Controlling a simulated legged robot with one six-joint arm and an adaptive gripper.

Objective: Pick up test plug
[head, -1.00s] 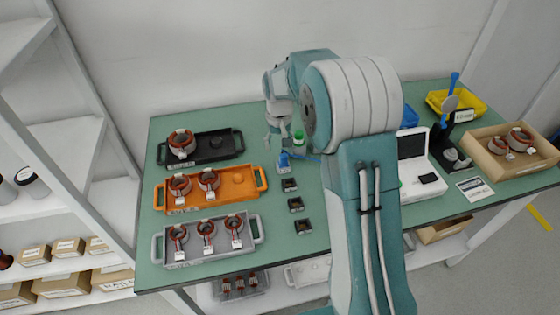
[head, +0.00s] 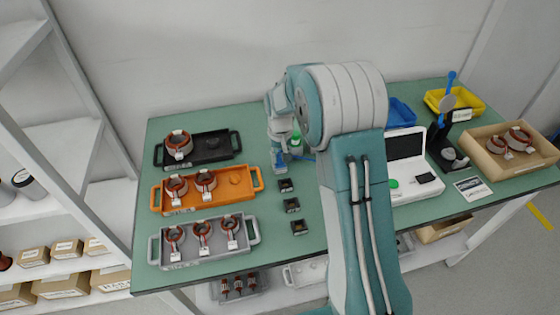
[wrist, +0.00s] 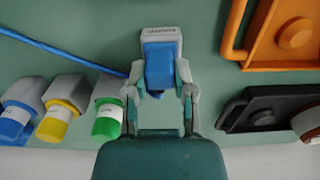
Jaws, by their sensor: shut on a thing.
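The test plug (wrist: 159,66) is a blue block in the wrist view. A grey labelled piece (wrist: 163,34) shows right at its far end; I cannot tell whether the two are joined. My gripper (wrist: 162,76) has its fingers on both sides of the blue block and is shut on it. In the head view my gripper (head: 291,151) is low over the table, left of my big arm joint, and mostly covers the plug. A blue cable (wrist: 60,50) runs in from the left towards the gripper in the wrist view.
Blue (wrist: 16,121), yellow (wrist: 56,121) and green (wrist: 107,121) capped items stand close left of the gripper. An orange tray (head: 212,200), black tray (head: 212,157) and grey tray (head: 168,254) lie left. Small dark blocks (head: 291,205) sit in front. A white case (head: 413,192) stands right.

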